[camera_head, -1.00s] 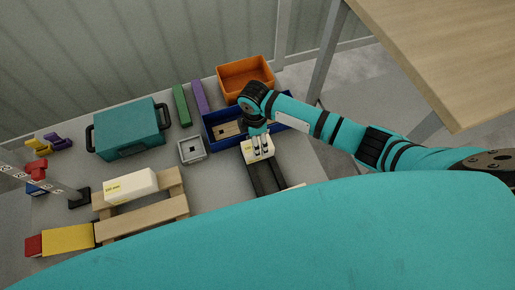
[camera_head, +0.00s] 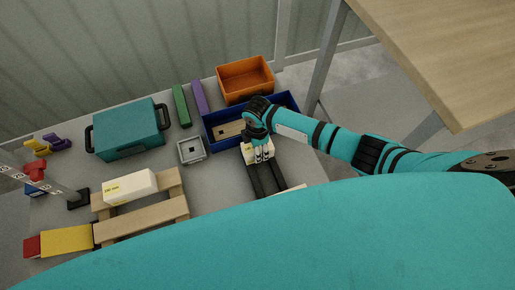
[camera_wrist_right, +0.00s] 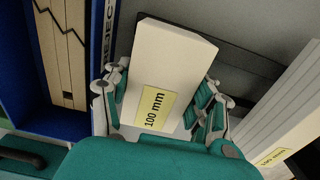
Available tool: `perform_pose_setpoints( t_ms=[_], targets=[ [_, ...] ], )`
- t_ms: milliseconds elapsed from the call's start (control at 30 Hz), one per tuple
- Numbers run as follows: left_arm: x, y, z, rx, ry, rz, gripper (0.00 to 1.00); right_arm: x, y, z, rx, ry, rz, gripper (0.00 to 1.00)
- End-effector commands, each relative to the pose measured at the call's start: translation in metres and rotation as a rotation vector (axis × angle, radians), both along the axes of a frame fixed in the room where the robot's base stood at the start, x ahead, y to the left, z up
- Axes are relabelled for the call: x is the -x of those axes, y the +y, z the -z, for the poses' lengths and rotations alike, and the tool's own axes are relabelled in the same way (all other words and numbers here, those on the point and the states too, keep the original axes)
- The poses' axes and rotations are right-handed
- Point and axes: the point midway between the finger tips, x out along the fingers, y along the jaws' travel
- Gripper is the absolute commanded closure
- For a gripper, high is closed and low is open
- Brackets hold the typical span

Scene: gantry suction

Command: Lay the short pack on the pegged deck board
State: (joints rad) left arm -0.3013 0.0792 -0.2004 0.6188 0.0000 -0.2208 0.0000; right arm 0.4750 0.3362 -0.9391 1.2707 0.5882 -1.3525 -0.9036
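A cream pack (camera_wrist_right: 172,62) with a yellow 100 mm label stands between the two fingers of my right gripper (camera_wrist_right: 163,105) in the right wrist view. The fingers flank it closely; whether they press on it is unclear. In the head view this pack (camera_head: 254,158) is at the far end of a black holder (camera_head: 266,182), under my right gripper (camera_head: 262,153). A wooden deck with two boards (camera_head: 142,216) is at the left front; pegs cannot be made out. My left gripper is not in view.
A blue bin (camera_head: 213,142) holding a cracked wooden piece (camera_wrist_right: 62,50) is close behind the gripper. An orange bin (camera_head: 245,92) stands behind that. A grey square tray (camera_head: 192,160) and a teal case (camera_head: 128,137) are to the left. Another 100 mm labelled stack (camera_wrist_right: 285,125) is beside the holder.

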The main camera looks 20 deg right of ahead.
Motion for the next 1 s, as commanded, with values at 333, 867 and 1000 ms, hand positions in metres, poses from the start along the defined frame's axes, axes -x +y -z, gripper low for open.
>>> perform_pose_setpoints(
  t_ms=[333,867,1000],
  targets=[
    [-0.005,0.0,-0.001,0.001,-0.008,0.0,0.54,0.0,0.0,-0.001,0.0,0.0,0.0,0.85],
    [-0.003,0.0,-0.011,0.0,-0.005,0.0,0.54,-0.001,0.0,-0.061,-0.002,-0.004,-0.001,0.85],
    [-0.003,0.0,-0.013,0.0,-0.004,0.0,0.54,-0.001,0.0,-0.084,-0.001,-0.004,0.0,0.85]
  ],
)
